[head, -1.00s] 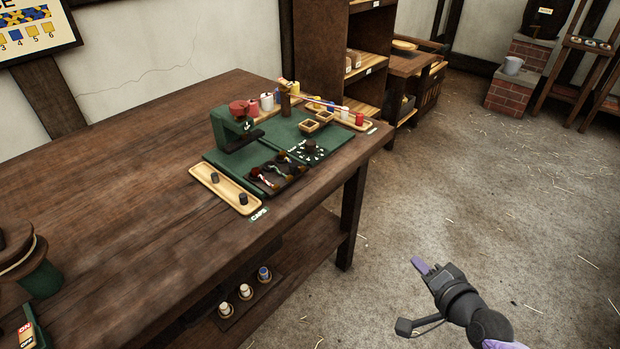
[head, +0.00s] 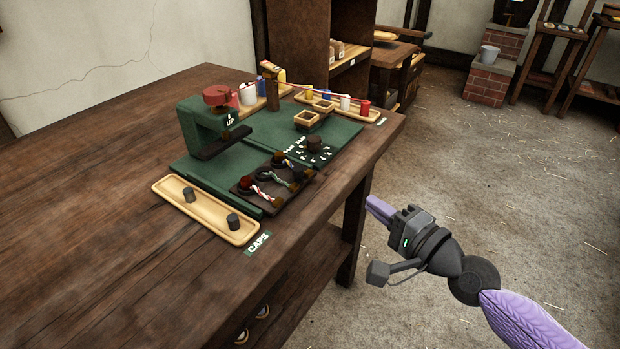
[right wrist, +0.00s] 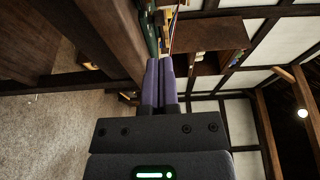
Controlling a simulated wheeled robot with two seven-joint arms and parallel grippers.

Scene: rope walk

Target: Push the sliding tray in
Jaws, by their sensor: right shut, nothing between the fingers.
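The sliding tray (head: 251,201) looks to be the dark, flat piece at the front of the green board (head: 187,167) on the bench. It holds several short twisted strands with brown ends and sticks out at the board's front edge. My right gripper (head: 372,203) is shut and empty, off the bench's right edge and to the right of the tray, touching nothing that I can see. Its purple fingers are together in the right wrist view (right wrist: 159,80), beside the dark bench edge. The tray cannot be made out in that view. My left gripper is not in view.
A pale caps tray (head: 207,212) with two dark caps lies left of the sliding tray. Open floor lies right of the bench (head: 90,190).

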